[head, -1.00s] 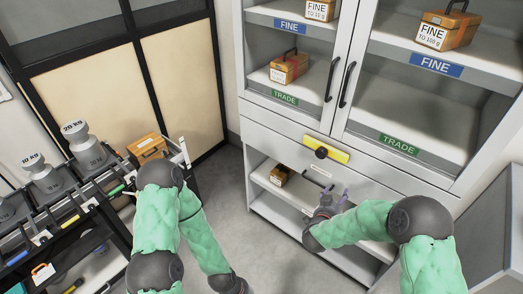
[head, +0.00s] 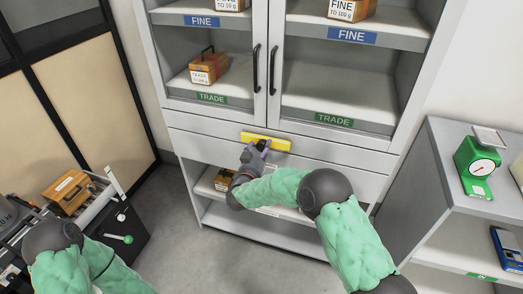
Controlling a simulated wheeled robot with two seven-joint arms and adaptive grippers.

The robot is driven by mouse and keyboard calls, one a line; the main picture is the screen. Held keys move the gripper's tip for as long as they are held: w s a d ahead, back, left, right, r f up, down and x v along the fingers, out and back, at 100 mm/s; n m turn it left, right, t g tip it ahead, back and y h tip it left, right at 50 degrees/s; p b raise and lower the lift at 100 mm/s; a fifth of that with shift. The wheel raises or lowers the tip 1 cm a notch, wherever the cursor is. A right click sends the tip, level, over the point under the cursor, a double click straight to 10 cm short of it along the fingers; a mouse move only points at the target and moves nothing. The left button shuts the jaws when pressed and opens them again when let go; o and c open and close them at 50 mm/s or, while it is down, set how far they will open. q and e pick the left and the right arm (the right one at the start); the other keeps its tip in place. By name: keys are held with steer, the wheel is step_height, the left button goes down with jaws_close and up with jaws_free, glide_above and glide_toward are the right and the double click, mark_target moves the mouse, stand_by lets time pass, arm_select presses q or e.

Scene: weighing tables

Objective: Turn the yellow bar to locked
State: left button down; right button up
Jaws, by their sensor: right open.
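The yellow bar (head: 278,144) lies level across the grey front panel of the cabinet (head: 345,160), just below its glass doors. My right gripper (head: 256,149) is at the bar's middle, pointing at it, with its jaws open. The gripper covers the bar's dark centre knob, and I cannot tell whether it touches it. My left arm is at the lower left; its gripper is out of the picture.
Two black door handles (head: 273,70) stand above the bar. An open shelf below holds a small wooden box (head: 224,179). A grey shelf unit with a green dial scale (head: 477,165) stands at right. A weight rack is at left.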

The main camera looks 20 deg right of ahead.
steer(key=shift+x, duration=0.75)
steer(key=shift+r, duration=0.1)
jaws_close()
